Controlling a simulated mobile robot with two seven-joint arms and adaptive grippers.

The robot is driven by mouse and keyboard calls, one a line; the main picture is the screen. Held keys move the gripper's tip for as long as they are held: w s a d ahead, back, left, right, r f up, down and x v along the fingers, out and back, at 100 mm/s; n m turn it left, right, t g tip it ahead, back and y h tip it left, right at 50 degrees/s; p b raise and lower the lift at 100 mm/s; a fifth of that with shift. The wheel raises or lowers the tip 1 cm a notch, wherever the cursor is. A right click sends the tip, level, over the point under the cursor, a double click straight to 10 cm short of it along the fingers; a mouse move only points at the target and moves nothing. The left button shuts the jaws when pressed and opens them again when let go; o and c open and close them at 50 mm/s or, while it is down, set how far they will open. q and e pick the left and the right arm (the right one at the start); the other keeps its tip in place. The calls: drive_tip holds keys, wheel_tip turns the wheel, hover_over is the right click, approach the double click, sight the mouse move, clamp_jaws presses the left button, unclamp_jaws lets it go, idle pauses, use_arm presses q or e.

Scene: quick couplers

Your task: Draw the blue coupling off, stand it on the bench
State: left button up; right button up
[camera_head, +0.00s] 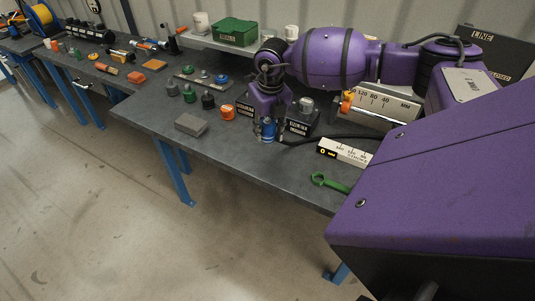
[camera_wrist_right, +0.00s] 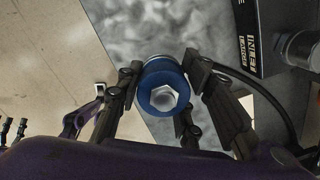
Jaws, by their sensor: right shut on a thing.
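The blue coupling (camera_head: 268,130) shows between the fingers of my right gripper (camera_head: 267,128), near the front edge of the bench (camera_head: 215,150). In the right wrist view the coupling (camera_wrist_right: 165,88) is a blue ring around a silver hex centre, with the gripper's dark fingers (camera_wrist_right: 162,85) closed on both its sides. Whether its lower end touches the bench is hidden. A dark block with a white label and a silver fitting (camera_head: 304,108) stands just to the right; it also shows in the wrist view (camera_wrist_right: 265,35). My left gripper is not in view.
A grey block (camera_head: 191,125) and an orange cap (camera_head: 227,112) stand to the left. A black hose (camera_head: 330,136) runs right from near the gripper. A white label block (camera_head: 345,152) and a green wrench (camera_head: 328,182) lie to the right. Bare bench lies in front of the grey block.

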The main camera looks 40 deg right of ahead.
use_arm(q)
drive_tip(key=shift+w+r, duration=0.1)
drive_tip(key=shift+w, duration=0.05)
use_arm(e)
drive_tip(key=shift+f, duration=0.15)
drive_tip(key=shift+f, duration=0.45)
wheel_tip(320, 180, down, 5)
drive_tip(key=shift+r+b, duration=0.1)
drive_tip(key=shift+b, duration=0.65)
drive_tip(key=shift+f, duration=0.85)
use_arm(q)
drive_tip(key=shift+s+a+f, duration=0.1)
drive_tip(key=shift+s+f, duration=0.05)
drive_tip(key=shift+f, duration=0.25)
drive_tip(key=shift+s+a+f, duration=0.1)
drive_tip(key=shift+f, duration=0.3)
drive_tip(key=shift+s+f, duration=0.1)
